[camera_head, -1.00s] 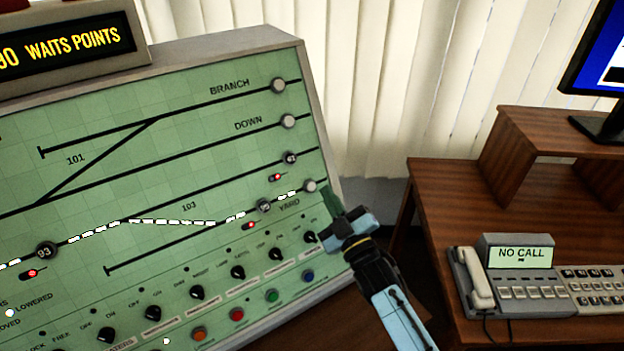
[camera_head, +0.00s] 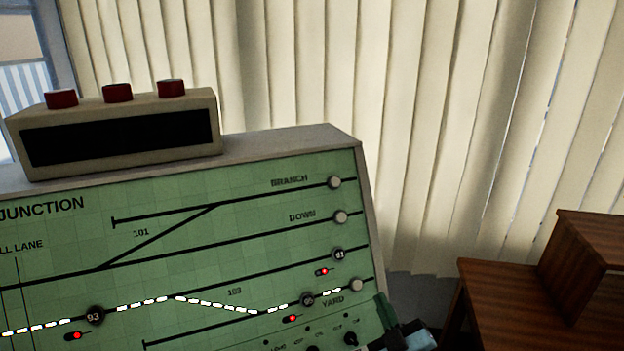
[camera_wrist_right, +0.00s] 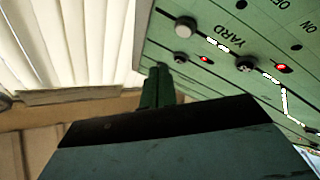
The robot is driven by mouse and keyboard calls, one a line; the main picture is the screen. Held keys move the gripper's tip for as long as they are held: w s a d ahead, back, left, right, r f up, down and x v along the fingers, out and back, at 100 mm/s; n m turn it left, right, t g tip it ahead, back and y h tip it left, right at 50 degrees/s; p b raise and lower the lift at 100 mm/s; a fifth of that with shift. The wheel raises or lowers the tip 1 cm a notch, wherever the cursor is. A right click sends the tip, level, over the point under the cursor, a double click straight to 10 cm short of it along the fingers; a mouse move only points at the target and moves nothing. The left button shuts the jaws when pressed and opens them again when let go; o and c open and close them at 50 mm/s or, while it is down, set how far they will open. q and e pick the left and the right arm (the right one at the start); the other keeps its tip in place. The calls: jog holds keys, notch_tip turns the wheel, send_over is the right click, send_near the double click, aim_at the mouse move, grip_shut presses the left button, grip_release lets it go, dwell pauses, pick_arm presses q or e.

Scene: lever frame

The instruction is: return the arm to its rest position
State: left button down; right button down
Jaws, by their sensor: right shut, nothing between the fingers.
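My right gripper (camera_head: 384,306) shows at the bottom edge, its dark green fingertips near the lower right corner of the panel. In the right wrist view the fingers (camera_wrist_right: 160,85) are together with nothing held. The green track panel (camera_head: 240,240) stands to the gripper's left and fills the lower left. The grey button at the YARD end (camera_head: 357,285) is just above and left of the fingertips. I cannot tell whether the fingers touch the panel. Most of the right arm is below the picture. My left gripper is not in view.
A beige box (camera_head: 120,135) with a dark display and red buttons on top stands on the panel's top. White blinds (camera_head: 420,110) hang behind. A wooden desk (camera_head: 500,295) is at the right, with a gap between it and the panel.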

jog(key=s+d+f+m+g+h, duration=0.5)
jog(key=s+f+g, duration=0.35)
jog(key=s, duration=0.35)
jog(key=s+m+g+y, duration=0.1)
jog(key=s+m+g, duration=0.2)
jog(key=s+g, duration=1)
jog(key=s+f+t+b, duration=0.2)
jog(key=s+f, duration=0.1)
jog(key=f, duration=1)
jog(key=s+f+t+b, duration=0.2)
jog(key=s+f, duration=0.1)
jog(key=f, duration=1.1)
jog(key=s+d+f+g+b, duration=0.1)
jog(key=s+f+b, duration=0.1)
jog(key=s+f, duration=0.6)
jog(key=s+d+f+b, duration=0.2)
jog(key=s+f, duration=0.7)
jog(key=f, duration=0.4)
jog(key=shift+n+g+b, duration=0.3)
jog(key=shift+g+b, duration=0.05)
jog(key=shift+b, duration=0.05)
jog(key=shift+w+f, duration=0.1)
jog(key=shift+w, duration=0.1)
